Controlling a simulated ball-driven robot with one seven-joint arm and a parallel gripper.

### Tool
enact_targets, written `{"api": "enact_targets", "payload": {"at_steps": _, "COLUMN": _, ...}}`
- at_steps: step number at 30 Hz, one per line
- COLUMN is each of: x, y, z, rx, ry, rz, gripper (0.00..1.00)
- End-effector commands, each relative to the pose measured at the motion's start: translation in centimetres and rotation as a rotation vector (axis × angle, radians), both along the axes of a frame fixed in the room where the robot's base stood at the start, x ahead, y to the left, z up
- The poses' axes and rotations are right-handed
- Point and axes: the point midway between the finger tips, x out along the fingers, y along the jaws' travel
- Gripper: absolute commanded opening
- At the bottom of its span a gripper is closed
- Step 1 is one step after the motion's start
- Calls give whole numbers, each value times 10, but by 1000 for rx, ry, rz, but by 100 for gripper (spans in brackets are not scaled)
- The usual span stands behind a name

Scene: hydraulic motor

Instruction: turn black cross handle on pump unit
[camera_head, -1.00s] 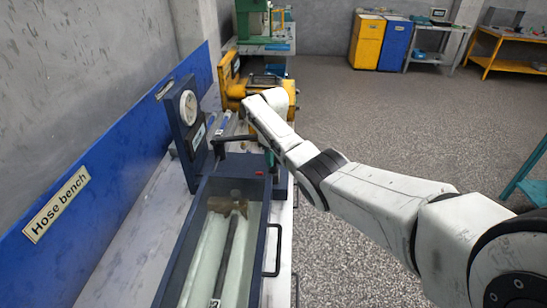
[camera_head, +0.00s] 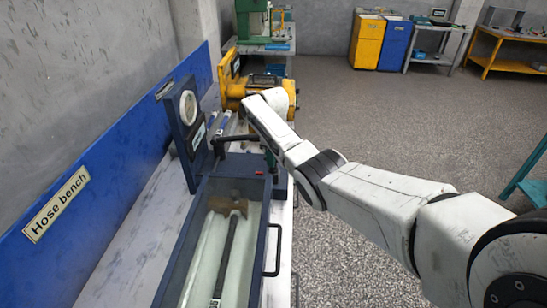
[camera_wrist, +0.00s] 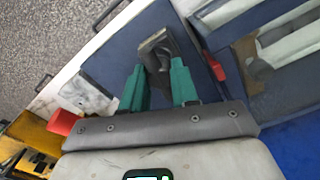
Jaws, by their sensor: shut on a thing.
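The black handle (camera_head: 234,140) sits on the dark blue pump unit at the near end of the gauge panel. In the head view one dark arm of it reaches left from my gripper; its cross shape is not clear. In the wrist view the dark handle (camera_wrist: 163,48) lies between the green fingertips of my gripper (camera_wrist: 158,72), which is shut on it.
The gauge (camera_head: 188,107) stands on an upright panel left of the handle. A yellow machine (camera_head: 240,88) stands just beyond. Open floor lies to the right.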

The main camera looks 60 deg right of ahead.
Motion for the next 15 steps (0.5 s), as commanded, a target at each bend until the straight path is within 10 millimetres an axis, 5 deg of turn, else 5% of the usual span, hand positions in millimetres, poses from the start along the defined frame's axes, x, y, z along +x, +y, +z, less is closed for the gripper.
{"api": "enact_targets", "payload": {"at_steps": 2, "x": 0, "y": 0, "z": 0, "rx": 0, "ry": -1, "rz": 0, "gripper": 0}}
{"api": "enact_targets", "payload": {"at_steps": 3, "x": 0, "y": 0, "z": 0, "rx": 0, "ry": -1, "rz": 0, "gripper": 30}}
{"api": "enact_targets", "payload": {"at_steps": 11, "x": 0, "y": 0, "z": 0, "rx": 0, "ry": -1, "rz": -1, "gripper": 54}}
{"api": "enact_targets", "payload": {"at_steps": 15, "x": 0, "y": 0, "z": 0, "rx": 0, "ry": -1, "rz": -1, "gripper": 54}}
